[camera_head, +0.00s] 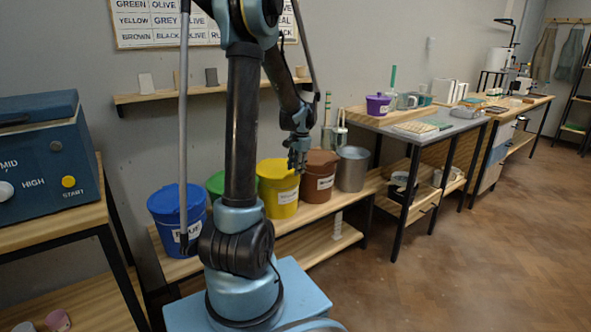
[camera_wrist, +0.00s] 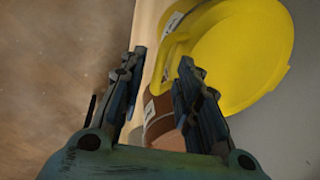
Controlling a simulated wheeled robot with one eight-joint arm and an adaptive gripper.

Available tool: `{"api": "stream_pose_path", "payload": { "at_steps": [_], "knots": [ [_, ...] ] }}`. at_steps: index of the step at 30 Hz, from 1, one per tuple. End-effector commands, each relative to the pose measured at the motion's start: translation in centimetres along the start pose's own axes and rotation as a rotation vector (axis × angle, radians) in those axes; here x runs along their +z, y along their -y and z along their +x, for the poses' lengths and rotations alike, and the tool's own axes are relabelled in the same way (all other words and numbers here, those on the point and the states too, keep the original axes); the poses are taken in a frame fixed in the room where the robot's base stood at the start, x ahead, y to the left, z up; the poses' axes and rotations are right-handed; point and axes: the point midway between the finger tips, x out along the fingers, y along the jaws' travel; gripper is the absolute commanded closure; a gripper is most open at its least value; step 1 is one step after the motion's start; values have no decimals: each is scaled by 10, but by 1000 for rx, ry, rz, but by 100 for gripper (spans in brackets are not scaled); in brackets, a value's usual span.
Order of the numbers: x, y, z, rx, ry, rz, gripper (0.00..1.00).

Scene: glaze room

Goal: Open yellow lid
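The yellow lid (camera_head: 277,168) sits on the yellow bucket (camera_head: 281,197) on a low wooden shelf in the head view. In the wrist view the yellow lid (camera_wrist: 240,50) fills the upper right, with a raised yellow handle or tab (camera_wrist: 172,50) on its left side. My gripper (camera_head: 297,160) is above and a little right of the lid in the head view. In the wrist view my gripper (camera_wrist: 160,70) has its two fingers apart with nothing between them, the right fingertip overlapping the lid's near edge. I cannot tell whether it touches.
A blue bucket (camera_head: 178,220) and a green bucket (camera_head: 215,183) stand to the left. A brown bucket (camera_head: 317,178) and a grey metal bucket (camera_head: 352,169) stand close on the right. A wall shelf (camera_head: 150,97) hangs above. Floor (camera_head: 470,240) on the right is clear.

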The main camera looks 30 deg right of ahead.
Motion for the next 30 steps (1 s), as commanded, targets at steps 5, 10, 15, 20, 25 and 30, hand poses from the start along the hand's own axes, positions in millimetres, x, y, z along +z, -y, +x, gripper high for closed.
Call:
{"api": "stream_pose_path", "payload": {
  "at_steps": [5,10,15,20,25,30],
  "knots": [
    [0,0,6,0,0,0,70],
    [0,0,7,0,0,0,70],
    [0,0,7,0,0,0,92],
    [0,0,6,0,0,-1,100],
    [-2,0,5,4,-1,1,100],
    [-4,3,-3,34,-2,4,100]
  ]
}}
